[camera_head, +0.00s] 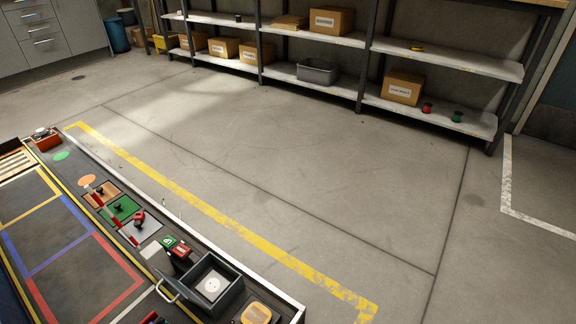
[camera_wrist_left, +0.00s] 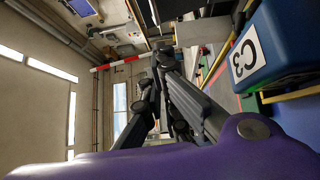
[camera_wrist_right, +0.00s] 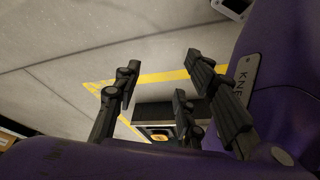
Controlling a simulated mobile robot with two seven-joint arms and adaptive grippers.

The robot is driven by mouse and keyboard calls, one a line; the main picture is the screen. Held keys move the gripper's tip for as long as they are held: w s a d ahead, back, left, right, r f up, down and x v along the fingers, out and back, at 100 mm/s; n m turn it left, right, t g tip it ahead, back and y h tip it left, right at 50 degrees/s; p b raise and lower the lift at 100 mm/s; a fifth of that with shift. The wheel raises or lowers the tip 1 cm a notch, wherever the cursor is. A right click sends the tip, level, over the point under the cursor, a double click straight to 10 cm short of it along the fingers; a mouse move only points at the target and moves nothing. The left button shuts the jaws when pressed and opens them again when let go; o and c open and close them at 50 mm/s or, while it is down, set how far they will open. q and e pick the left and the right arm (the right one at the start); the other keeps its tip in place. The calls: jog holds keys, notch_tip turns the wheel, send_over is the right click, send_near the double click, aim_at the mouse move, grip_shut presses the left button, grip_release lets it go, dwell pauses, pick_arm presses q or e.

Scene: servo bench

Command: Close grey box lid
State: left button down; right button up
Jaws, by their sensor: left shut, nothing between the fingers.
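The grey box (camera_head: 232,296) stands on the bench at the bottom of the head view. Its top is open, and a white disc (camera_head: 211,285) shows inside. A dark panel with a pale loop handle (camera_head: 165,291) is at its left side and looks like the lid, swung open. Neither gripper shows in the head view. My left gripper (camera_wrist_left: 163,62) is shut and empty in the left wrist view, away from the box. My right gripper (camera_wrist_right: 158,80) has its fingers apart, with nothing between them. I cannot identify the grey box in either wrist view.
A yellow-orange container (camera_head: 256,313) stands right of the box. Red and green blocks (camera_head: 176,247) and coloured pads with knobs (camera_head: 122,208) lie behind it. A blue bin marked C3 (camera_wrist_left: 285,45) is close to my left gripper. Open floor lies beyond the bench.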

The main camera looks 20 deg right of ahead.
pick_arm(q)
jog(key=w+d+b, duration=0.2)
jog(key=w+d, duration=0.2)
jog(key=w, duration=0.3)
jog(key=shift+d+r, duration=0.25)
pick_arm(e)
jog(key=shift+w+a+f, duration=0.15)
jog(key=shift+w+f, duration=0.45)
jog(key=shift+f, duration=0.3)
pick_arm(q)
jog(key=shift+w, duration=0.1)
pick_arm(e)
jog(key=shift+s, duration=0.1)
pick_arm(q)
jog(key=shift+r, duration=0.15)
pick_arm(e)
jog(key=shift+r, duration=0.1)
